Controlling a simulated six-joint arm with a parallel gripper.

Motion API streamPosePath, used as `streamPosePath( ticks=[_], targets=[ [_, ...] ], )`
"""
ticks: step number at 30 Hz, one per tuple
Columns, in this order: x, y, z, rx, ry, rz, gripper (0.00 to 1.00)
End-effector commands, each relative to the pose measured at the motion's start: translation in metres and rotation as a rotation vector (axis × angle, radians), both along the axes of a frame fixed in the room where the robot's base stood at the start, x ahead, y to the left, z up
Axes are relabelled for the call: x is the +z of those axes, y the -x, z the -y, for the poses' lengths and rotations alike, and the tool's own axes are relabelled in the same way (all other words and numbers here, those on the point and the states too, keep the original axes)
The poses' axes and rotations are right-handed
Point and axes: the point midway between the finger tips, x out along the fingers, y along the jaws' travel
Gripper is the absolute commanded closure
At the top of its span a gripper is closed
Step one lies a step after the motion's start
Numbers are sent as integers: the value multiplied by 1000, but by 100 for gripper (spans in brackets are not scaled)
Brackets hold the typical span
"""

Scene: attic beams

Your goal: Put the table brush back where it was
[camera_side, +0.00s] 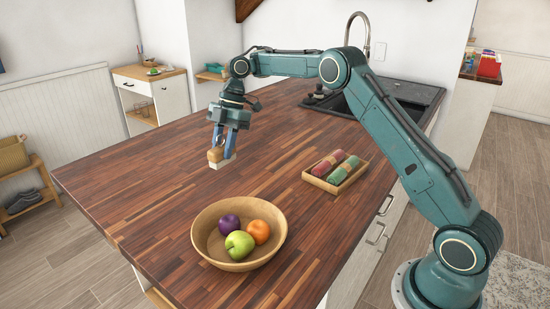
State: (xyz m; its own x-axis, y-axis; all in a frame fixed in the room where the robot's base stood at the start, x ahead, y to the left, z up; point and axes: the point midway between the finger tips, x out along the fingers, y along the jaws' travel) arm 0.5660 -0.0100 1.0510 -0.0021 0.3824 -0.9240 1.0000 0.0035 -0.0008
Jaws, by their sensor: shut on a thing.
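My gripper (224,136) points down over the left part of the wooden counter (130,185). It is shut on the table brush (216,155), which has a light wooden body and a pale lower part that look to be the handle and bristles. The brush hangs below the fingers, tilted a little. I cannot tell whether its lower end touches the counter or is just above it. The fingers partly hide its top.
A wooden bowl (207,248) with a plum, an orange and a green apple stands at the front. A small wooden tray (318,183) with rolled red and green cloths lies to the right. A dark sink (400,92) is at the back. The counter's left side is clear.

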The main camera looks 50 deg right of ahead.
Motion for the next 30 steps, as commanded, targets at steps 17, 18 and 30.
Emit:
streamPosePath(
  ticks=[17,18,30],
  targets=[
    [-39,0,-1,0,-1,-1,91],
    [-41,0,-1,1,-1,-1,91],
    [-52,1,0,0,1,-2,91]
  ],
)
